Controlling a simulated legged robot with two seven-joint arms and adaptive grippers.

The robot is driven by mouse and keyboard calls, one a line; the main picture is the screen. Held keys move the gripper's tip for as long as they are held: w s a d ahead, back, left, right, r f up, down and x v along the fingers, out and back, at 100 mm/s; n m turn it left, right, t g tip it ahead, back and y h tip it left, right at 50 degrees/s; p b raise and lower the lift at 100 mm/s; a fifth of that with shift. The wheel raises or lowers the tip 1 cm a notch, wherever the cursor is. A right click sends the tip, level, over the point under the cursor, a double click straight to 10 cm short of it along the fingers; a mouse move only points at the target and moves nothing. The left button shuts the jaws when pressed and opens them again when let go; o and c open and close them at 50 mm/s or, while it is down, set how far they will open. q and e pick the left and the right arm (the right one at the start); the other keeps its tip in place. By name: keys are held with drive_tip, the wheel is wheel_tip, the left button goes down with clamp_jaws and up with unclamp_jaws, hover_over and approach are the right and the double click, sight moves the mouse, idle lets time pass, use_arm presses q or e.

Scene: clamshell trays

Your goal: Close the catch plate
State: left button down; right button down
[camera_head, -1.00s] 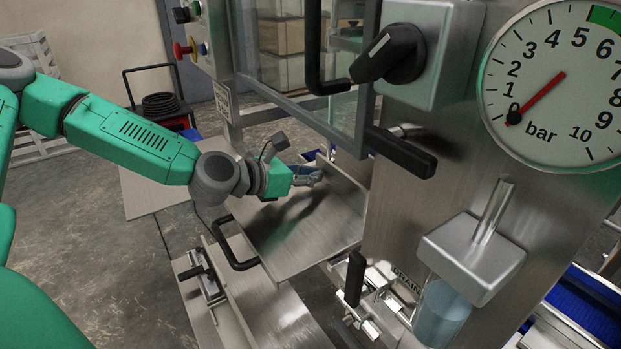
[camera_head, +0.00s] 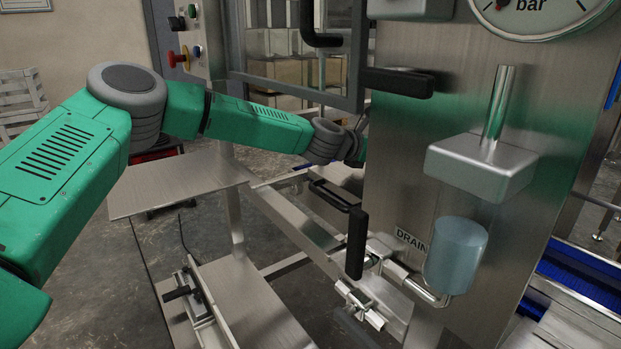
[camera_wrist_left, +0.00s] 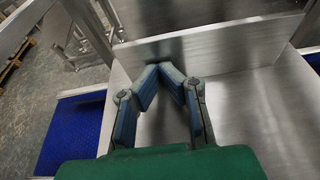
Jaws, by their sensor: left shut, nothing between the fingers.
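The catch plate (camera_head: 343,172) is a bare metal sheet with a black U-shaped handle (camera_head: 335,195) on its near edge. In the head view it sits low beside the steel machine column, which hides most of it. In the left wrist view its flat floor (camera_wrist_left: 255,105) and raised wall (camera_wrist_left: 235,45) fill the right side. My left gripper (camera_wrist_left: 172,70) is shut and empty, its blue-grey fingertips together over the plate, close to the wall; contact is unclear. In the head view the column hides its fingers. My right gripper is not in view.
The steel column (camera_head: 400,160) stands right of my left arm, with a black lever (camera_head: 356,243) and drain jar (camera_head: 456,257) low on it. A black bar handle (camera_head: 397,82) juts out above. A metal side shelf (camera_head: 175,183) lies below my arm. Blue belts flank the plate in the wrist view.

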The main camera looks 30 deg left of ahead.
use_arm(q)
drive_tip(key=w, duration=0.1)
drive_tip(key=w+d, duration=0.2)
drive_tip(key=shift+d+r, duration=0.1)
drive_tip(key=shift+r, duration=0.15)
drive_tip(key=shift+a, duration=0.35)
drive_tip(key=shift+w+a+f, duration=0.1)
drive_tip(key=shift+w+a, duration=0.1)
drive_tip(key=shift+a, duration=0.1)
drive_tip(key=shift+d, duration=0.25)
